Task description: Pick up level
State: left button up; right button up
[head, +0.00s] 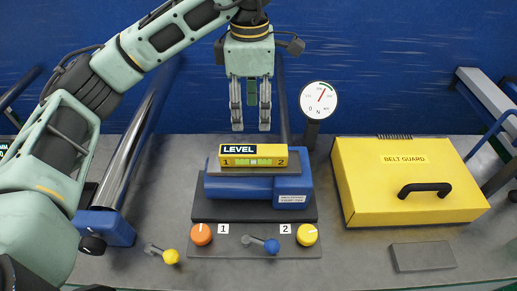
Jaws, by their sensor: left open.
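The level (253,156) is a small yellow block with a black "LEVEL" label and green vials between the numbers 1 and 2. It lies on top of a blue machine block (258,190) in the middle of the bench. My left gripper (251,126) is open and empty. Its fingers point down above and behind the level in the head view, apart from it. My right gripper is not in view.
A yellow belt guard (405,180) with a black handle stands at the right. A dial gauge (318,100) rises behind the level. An orange knob (201,234), a yellow knob (307,234) and levers sit in front. A grey block (423,257) lies front right.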

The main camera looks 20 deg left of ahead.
pick_arm(q)
jog(key=b, duration=0.4)
send_over(254, 149)
notch_tip(254, 149, down, 5)
jog(key=shift+s+a+r, duration=0.1)
jog(key=shift+s+a, duration=0.05)
jog(key=shift+f+b, duration=0.8)
jog(key=shift+f, duration=0.6)
jog(key=shift+f+p, duration=0.35)
jog(key=shift+f, duration=0.1)
notch_tip(254, 149, down, 4)
jog(key=shift+f+p, duration=0.2)
jog(key=shift+p, duration=1)
jog(key=shift+f, duration=0.55)
grip_shut()
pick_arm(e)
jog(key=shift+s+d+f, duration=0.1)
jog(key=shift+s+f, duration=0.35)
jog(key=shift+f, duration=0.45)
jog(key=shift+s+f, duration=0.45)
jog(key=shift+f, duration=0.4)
